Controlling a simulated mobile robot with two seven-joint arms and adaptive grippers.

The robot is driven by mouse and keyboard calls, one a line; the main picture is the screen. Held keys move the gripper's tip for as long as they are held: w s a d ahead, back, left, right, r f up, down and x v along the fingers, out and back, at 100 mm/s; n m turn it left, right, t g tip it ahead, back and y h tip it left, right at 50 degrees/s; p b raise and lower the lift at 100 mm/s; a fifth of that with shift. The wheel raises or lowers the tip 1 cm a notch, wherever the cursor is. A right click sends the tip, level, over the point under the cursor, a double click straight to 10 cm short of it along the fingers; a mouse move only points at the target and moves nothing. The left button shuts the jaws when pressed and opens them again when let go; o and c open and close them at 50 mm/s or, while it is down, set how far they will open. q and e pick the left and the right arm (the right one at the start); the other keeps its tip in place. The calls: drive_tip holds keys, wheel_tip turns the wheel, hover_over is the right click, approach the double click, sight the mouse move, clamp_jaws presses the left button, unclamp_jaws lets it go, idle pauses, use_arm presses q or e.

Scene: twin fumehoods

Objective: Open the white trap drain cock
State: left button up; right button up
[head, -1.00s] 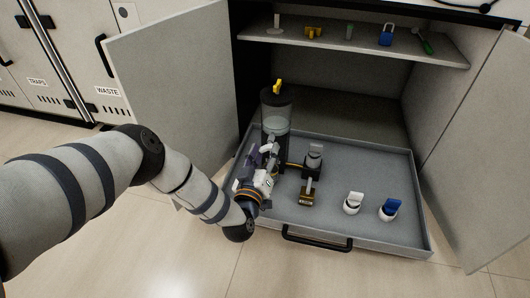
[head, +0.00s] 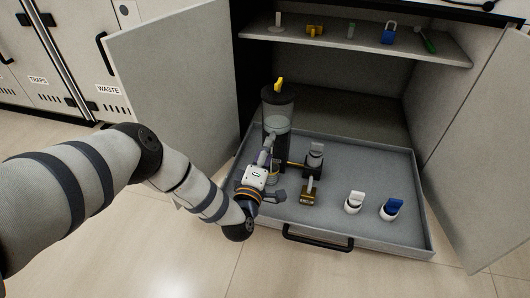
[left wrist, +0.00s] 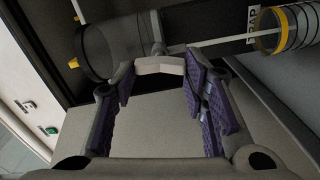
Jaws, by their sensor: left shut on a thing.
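The trap is a clear cylinder (head: 277,118) with a dark top and a yellow handle (head: 278,85), standing at the back left of the pulled-out tray. In the left wrist view its clear body (left wrist: 108,48) lies across the top of the picture. My left gripper (head: 268,152) is at the trap's lower front. In the head view the gripper largely hides this cock. My right gripper is not in view.
On the grey tray (head: 345,235) stand a grey-topped valve (head: 315,158), a brass-and-black fitting (head: 308,194), a white cock (head: 354,202) and a blue one (head: 391,209). A shelf (head: 350,45) with small items hangs above. Open doors (head: 175,90) flank the cabinet.

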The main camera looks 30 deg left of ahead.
use_arm(q)
drive_tip(key=shift+d+n, duration=0.1)
drive_tip(key=shift+n, duration=0.4)
idle(0.3)
drive_tip(key=o, duration=1.2)
drive_tip(key=shift+c, duration=0.2)
drive_tip(key=v, duration=1.2)
